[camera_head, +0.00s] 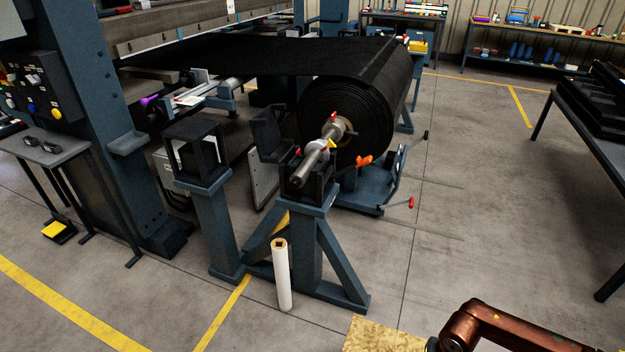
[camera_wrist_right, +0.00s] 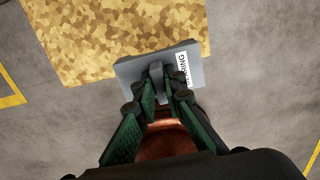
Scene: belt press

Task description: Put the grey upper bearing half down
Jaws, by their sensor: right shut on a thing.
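The grey upper bearing half (camera_wrist_right: 133,71) shows in the right wrist view as a grey block with a white label reading "BEARING". My right gripper (camera_wrist_right: 165,92) is shut on its raised middle part. A tan patterned mat (camera_wrist_right: 110,25) lies beyond the block, and the block overlaps its near edge in the picture. I cannot tell whether the block touches the mat or hangs above it. The mat also shows at the bottom of the head view (camera_head: 385,338). There only part of my right arm shows, and the bearing half is out of frame. My left gripper is not in view.
A roller shaft (camera_head: 315,163) with a large black belt roll (camera_head: 345,105) rests on a blue stand (camera_head: 308,250). A white tube (camera_head: 282,275) stands beside it. A dark table (camera_head: 570,125) is at the right.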

